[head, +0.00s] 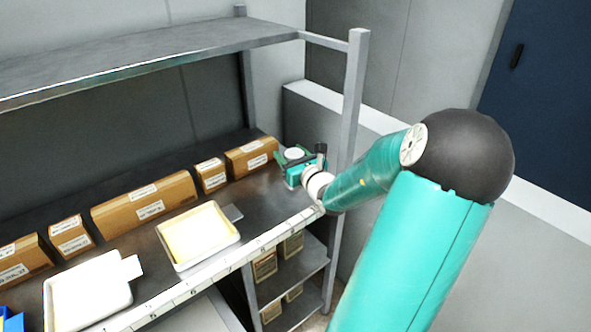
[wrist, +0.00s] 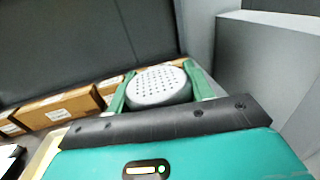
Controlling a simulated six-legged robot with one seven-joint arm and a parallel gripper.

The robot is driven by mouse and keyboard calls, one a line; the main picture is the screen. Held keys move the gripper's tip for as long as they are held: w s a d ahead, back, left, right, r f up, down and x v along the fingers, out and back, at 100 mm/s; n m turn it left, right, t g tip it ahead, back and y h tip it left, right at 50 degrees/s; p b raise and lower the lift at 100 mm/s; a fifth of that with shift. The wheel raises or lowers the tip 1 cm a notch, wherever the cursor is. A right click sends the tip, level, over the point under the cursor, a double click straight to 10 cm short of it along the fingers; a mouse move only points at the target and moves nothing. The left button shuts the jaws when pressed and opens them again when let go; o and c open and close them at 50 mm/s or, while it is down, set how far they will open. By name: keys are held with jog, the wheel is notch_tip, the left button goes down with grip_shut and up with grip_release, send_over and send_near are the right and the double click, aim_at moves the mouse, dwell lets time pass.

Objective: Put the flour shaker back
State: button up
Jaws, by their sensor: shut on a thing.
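The flour shaker (wrist: 160,86) has a pale round top with small holes. It sits between the two green fingers of my gripper (wrist: 160,92) in the wrist view, and the gripper is shut on it. In the head view my gripper (head: 293,165) is at the right end of the shelf's main level, close to the upright post. The shaker's white top (head: 294,153) shows there between the fingers. The shaker's lower part is hidden, so I cannot tell whether it touches the shelf.
Several labelled cardboard boxes (head: 146,203) line the back of the shelf (head: 262,208); one box (head: 252,156) is just left of my gripper. A tray with a yellowish inside (head: 207,234) and a white tray (head: 88,290) lie nearer the front edge. A metal post (head: 352,105) stands at the right.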

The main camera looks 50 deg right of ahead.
jog(key=shift+w+d+f, duration=0.45)
jog(key=shift+d+f, duration=0.5)
jog(key=shift+f, duration=0.65)
jog(key=shift+w+d+f, duration=0.4)
jog(key=shift+d+f, duration=0.5)
jog(key=shift+f, duration=0.65)
jog(key=shift+w+d+f, duration=0.45)
jog(key=shift+d+f, duration=0.5)
jog(key=shift+f, duration=0.65)
jog(key=shift+f, duration=0.15)
jog(key=o, duration=1.1)
